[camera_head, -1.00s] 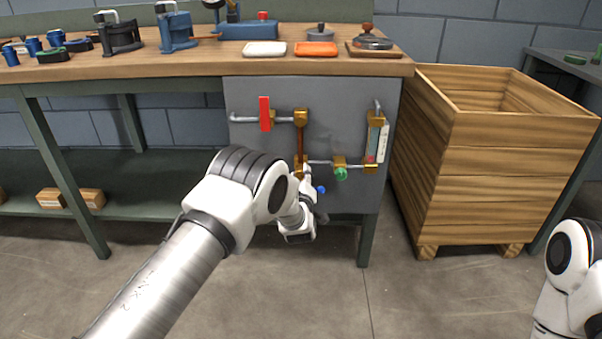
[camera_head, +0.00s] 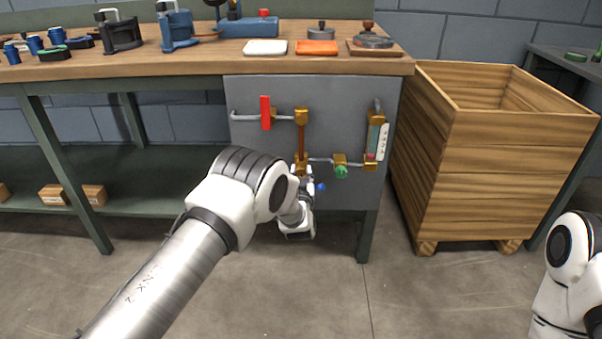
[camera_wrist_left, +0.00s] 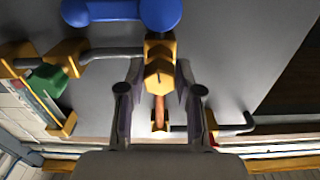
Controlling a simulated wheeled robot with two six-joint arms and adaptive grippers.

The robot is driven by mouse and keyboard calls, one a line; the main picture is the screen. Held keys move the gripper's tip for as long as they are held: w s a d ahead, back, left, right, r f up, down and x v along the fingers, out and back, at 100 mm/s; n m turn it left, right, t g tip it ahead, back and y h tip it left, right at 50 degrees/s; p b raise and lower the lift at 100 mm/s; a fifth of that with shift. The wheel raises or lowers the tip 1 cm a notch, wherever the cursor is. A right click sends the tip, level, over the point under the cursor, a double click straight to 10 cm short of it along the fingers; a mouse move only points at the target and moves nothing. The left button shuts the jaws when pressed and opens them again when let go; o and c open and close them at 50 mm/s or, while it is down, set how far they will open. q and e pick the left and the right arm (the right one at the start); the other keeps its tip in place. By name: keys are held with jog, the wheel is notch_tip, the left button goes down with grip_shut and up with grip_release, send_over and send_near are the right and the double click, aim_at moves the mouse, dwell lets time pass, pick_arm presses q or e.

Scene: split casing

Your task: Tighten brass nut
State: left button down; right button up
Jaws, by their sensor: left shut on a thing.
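The brass nut (camera_wrist_left: 158,76) is a hexagonal fitting at the end of a copper pipe (camera_wrist_left: 160,110) in the left wrist view. My left gripper (camera_wrist_left: 160,88) has one finger on each side of the nut and is shut on it. In the head view my left gripper (camera_head: 304,176) reaches the lower end of the upright copper pipe (camera_head: 301,140) on the grey panel (camera_head: 345,105). There my wrist and fingers partly hide the nut. My right arm shows at the right edge, but its gripper is out of view.
A blue handle (camera_wrist_left: 120,12) lies close to the nut. A green knob (camera_head: 341,172), a red lever (camera_head: 265,113) and a sight gauge (camera_head: 375,135) sit on the same pipework. A wooden crate (camera_head: 480,150) stands to the right. The workbench (camera_head: 180,66) overhangs the panel.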

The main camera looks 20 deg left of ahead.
pick_arm(q)
jog(key=shift+f, duration=0.1)
dwell(0.4)
jog(key=c, duration=0.8)
grip_release()
jog(key=shift+o, duration=0.2)
jog(key=v, duration=1.2)
